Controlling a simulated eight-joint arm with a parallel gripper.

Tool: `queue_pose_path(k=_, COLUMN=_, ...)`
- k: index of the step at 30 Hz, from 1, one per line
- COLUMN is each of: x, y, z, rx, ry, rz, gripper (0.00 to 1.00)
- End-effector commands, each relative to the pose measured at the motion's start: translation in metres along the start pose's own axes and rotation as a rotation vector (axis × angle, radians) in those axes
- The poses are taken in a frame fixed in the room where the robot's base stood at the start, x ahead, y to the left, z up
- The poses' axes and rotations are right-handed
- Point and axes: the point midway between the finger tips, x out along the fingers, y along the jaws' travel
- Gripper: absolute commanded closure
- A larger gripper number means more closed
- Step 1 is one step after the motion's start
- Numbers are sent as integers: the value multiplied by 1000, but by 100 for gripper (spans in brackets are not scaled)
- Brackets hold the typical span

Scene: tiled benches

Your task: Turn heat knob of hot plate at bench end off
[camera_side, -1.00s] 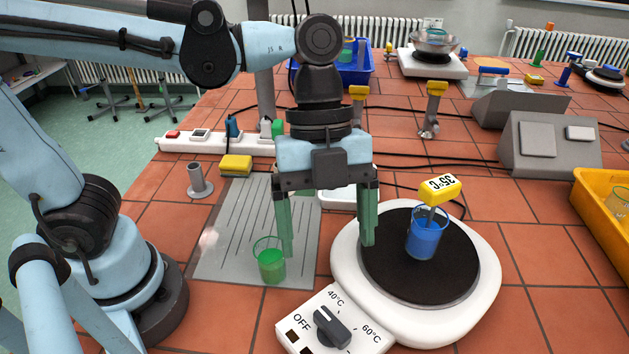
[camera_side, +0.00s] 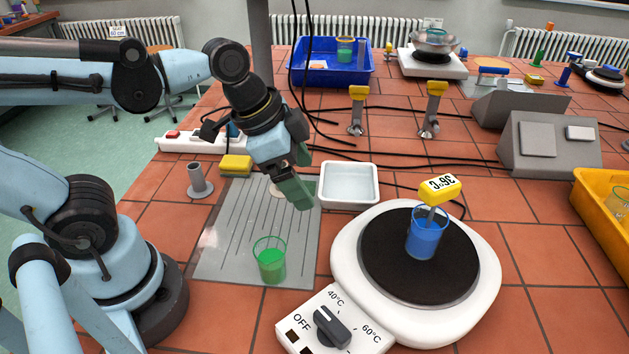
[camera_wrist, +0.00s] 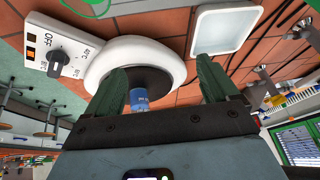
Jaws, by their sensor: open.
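The white hot plate (camera_side: 482,285) stands at the front right with a round dark top. Its heat knob (camera_side: 331,327) is dark grey, on a white panel marked OFF, 40°C and 60°C. The knob lies slantwise; I cannot tell for sure which mark it points to. The knob also shows at the upper left of the wrist view (camera_wrist: 58,61). A beaker of blue liquid (camera_side: 425,240) with a yellow thermometer (camera_side: 438,189) stands on the plate. My gripper (camera_side: 297,178) is open and empty, tilted above the grey mat, behind and left of the plate, well away from the knob.
A beaker of green liquid (camera_side: 271,265) stands on the grey grooved mat (camera_side: 222,250), left of the hot plate. A white tray (camera_side: 348,203) lies just behind the plate. A yellow crate (camera_side: 592,217) is at the right edge. Cables cross the tiles behind.

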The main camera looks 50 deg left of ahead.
Motion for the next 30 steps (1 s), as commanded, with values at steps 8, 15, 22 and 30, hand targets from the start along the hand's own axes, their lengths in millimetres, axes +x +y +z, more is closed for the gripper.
queue_pose_path(k=8, x=-1, y=-33, z=20, rx=-339, ry=76, rz=-143, gripper=13)
queue_pose_path(k=15, x=-3, y=-52, z=32, rx=-545, ry=142, rz=-224, gripper=13)
queue_pose_path(k=22, x=-4, y=-58, z=36, rx=-615, ry=168, rz=-248, gripper=13)
queue_pose_path(k=30, x=-4, y=-58, z=36, rx=-616, ry=169, rz=-249, gripper=13)
